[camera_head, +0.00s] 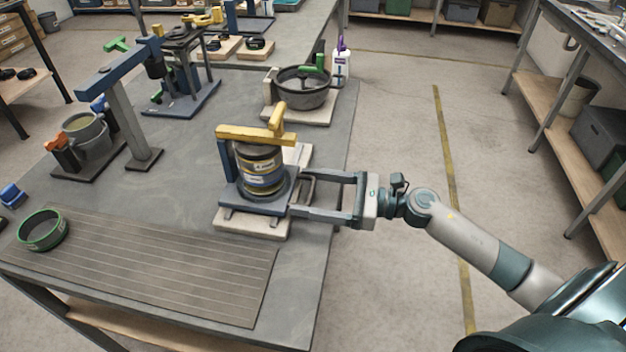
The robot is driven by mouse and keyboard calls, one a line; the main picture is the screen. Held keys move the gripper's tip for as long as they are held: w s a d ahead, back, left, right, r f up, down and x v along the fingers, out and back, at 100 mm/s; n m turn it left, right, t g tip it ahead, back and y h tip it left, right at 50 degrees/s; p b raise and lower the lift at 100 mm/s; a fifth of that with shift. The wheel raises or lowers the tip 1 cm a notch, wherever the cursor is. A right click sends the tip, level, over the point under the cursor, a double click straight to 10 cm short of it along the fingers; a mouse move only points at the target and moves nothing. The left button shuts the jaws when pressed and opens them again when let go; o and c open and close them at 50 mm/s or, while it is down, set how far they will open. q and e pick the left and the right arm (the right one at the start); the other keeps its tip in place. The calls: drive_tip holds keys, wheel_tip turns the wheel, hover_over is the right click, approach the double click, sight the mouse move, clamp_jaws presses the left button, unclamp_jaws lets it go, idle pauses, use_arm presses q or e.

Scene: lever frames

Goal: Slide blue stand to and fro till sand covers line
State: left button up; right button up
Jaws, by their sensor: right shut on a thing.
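The blue stand (227,162) is on a pale base (240,223) near the right side of the grey table. It carries a dark round canister (262,170) with yellow bands, under a yellow lever (255,134). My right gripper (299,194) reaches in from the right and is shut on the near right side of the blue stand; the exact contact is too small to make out. No sand and no line can be made out on the canister from here. My left gripper is out of view.
A ribbed mat (150,268) with a green-rimmed ring (43,230) lies at the table's front. A tall blue-grey post (128,120) and a bucket (85,135) stand left. A dark pan (302,90) and a white bottle (341,65) stand behind. Open floor lies right.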

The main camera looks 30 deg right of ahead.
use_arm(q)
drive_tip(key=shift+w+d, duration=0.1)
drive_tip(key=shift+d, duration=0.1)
use_arm(e)
drive_tip(key=shift+s+a+f, duration=0.1)
drive_tip(key=o, duration=1.2)
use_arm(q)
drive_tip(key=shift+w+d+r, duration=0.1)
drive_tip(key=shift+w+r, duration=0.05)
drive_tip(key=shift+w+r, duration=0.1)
use_arm(e)
drive_tip(key=shift+s+d+b, duration=0.3)
drive_tip(key=shift+s+d, duration=0.05)
drive_tip(key=shift+d, duration=0.2)
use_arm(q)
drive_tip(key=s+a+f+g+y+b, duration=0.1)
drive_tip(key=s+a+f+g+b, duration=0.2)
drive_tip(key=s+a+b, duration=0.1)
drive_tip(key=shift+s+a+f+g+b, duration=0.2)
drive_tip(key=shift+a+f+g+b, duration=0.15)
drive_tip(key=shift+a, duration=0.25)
use_arm(e)
drive_tip(key=v, duration=1.6)
drive_tip(key=shift+s, duration=0.15)
drive_tip(key=shift+c, duration=0.7)
